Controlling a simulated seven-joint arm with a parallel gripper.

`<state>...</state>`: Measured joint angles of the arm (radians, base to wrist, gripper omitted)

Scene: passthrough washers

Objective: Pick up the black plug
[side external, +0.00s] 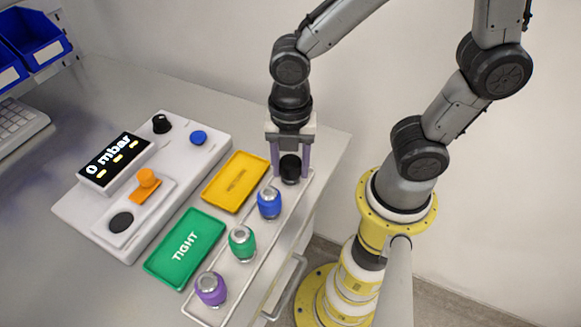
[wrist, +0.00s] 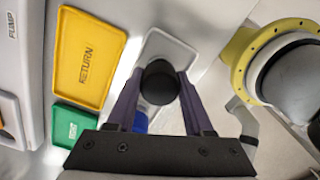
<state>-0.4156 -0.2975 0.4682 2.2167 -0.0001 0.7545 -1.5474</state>
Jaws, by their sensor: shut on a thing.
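The black plug (side external: 290,169) is at the far end of the long pale tray (side external: 303,184) in the side view. It also shows in the wrist view (wrist: 160,83), between my fingertips. My gripper (side external: 290,165) points down and is shut on the black plug, a finger on each side. I cannot tell whether the plug touches the tray. A blue plug (side external: 269,202), a green plug (side external: 242,242) and a purple plug (side external: 211,288) stand upright in a row in the same tray.
A yellow tray (side external: 235,181) and a green tray marked TIGHT (side external: 186,247) lie left of the row. A pale device with a "0 mbar" display (side external: 115,162), an orange part (side external: 147,178) and knobs stands further left. Blue bins (side external: 36,40) are at the back left.

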